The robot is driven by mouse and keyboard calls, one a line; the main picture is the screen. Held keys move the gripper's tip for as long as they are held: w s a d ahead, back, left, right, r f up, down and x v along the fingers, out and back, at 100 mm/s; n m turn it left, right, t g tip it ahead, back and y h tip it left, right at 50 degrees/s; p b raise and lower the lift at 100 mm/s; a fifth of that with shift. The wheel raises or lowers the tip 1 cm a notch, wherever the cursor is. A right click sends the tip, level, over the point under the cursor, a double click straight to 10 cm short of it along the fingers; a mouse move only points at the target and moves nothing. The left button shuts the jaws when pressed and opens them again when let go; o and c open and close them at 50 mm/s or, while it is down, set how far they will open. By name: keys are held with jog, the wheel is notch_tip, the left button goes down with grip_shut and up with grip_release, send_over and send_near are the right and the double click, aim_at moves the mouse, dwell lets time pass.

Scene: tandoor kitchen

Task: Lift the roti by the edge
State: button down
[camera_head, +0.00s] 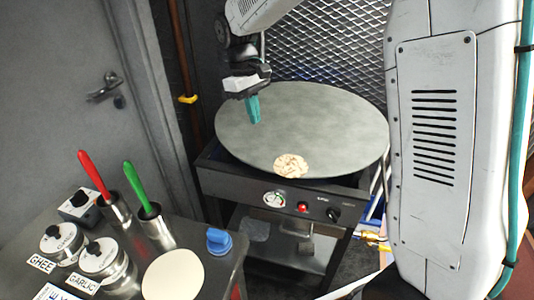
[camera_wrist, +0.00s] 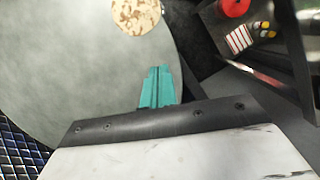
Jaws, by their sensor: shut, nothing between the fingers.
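The roti (camera_head: 291,165) is a small pale round with brown spots. It lies flat near the front edge of the large round grey griddle (camera_head: 330,115). In the wrist view the roti (camera_wrist: 137,14) is at the top, partly cut off by the frame edge, on the griddle (camera_wrist: 80,70). My gripper (camera_head: 253,110) has teal fingers and is over the left part of the griddle, behind and left of the roti and apart from it. In the wrist view the gripper fingers (camera_wrist: 157,85) are shut together with nothing between them.
A steel counter at front left holds a pale flat round (camera_head: 173,275), a blue-knobbed item (camera_head: 218,240), jars labelled ghee (camera_head: 60,243) and garlic (camera_head: 103,260), and red-handled (camera_head: 95,172) and green-handled (camera_head: 138,185) tools in cups. A mesh panel (camera_head: 325,45) stands behind the griddle.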

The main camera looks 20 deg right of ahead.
aim_at(277, 167)
jog(key=shift+n, duration=0.3)
jog(key=x, duration=0.4)
jog(key=w+x, duration=0.1)
jog(key=x, duration=0.2)
jog(key=w+a+x, duration=0.1)
jog(key=x, duration=0.3)
jog(key=shift+f, duration=0.55)
jog(key=shift+s+d+r, duration=0.1)
jog(key=shift+s+d, duration=0.2)
jog(key=shift+s, duration=0.3)
jog(key=shift+s+d, duration=0.3)
jog(key=shift+s, duration=0.25)
jog(key=shift+s+d, duration=0.4)
jog(key=shift+s, duration=0.2)
jog(key=shift+s+d, duration=0.4)
jog(key=shift+s, duration=0.25)
jog(key=shift+s+d, duration=0.4)
jog(key=shift+s, duration=0.2)
